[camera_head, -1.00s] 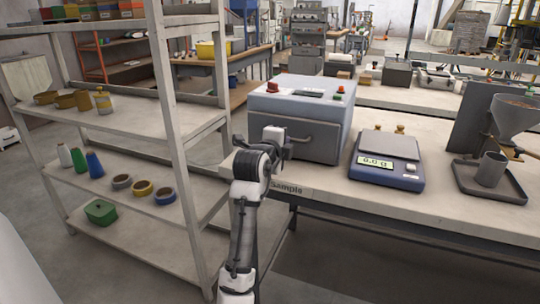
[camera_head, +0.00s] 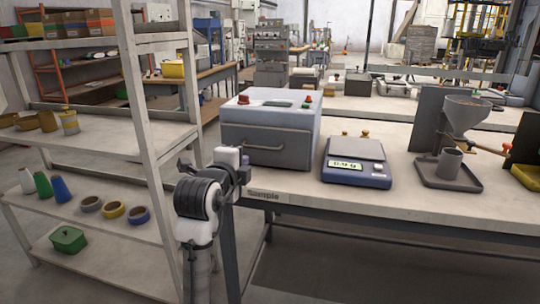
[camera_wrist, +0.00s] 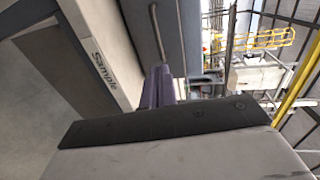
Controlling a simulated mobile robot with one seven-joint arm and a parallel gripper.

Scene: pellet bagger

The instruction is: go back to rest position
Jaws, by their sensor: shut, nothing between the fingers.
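My gripper (camera_head: 243,168) hangs in front of the left end of the sample bench (camera_head: 290,191), beside the grey box-shaped machine (camera_head: 268,135). In the wrist view its fingers (camera_wrist: 158,86) are together with nothing between them. The "Sample" label (camera_wrist: 104,70) on the bench edge and the machine's front with its bar handle (camera_wrist: 158,30) show close by in the wrist view. In the head view my arm partly hides the front of the bench's left end.
A scale (camera_head: 356,161) stands right of the machine. A cup (camera_head: 449,163) stands on a tray (camera_head: 431,178) under a funnel (camera_head: 466,111). A shelf rack (camera_head: 100,139) with spools, tape rolls and a green box (camera_head: 68,238) stands close left of my arm.

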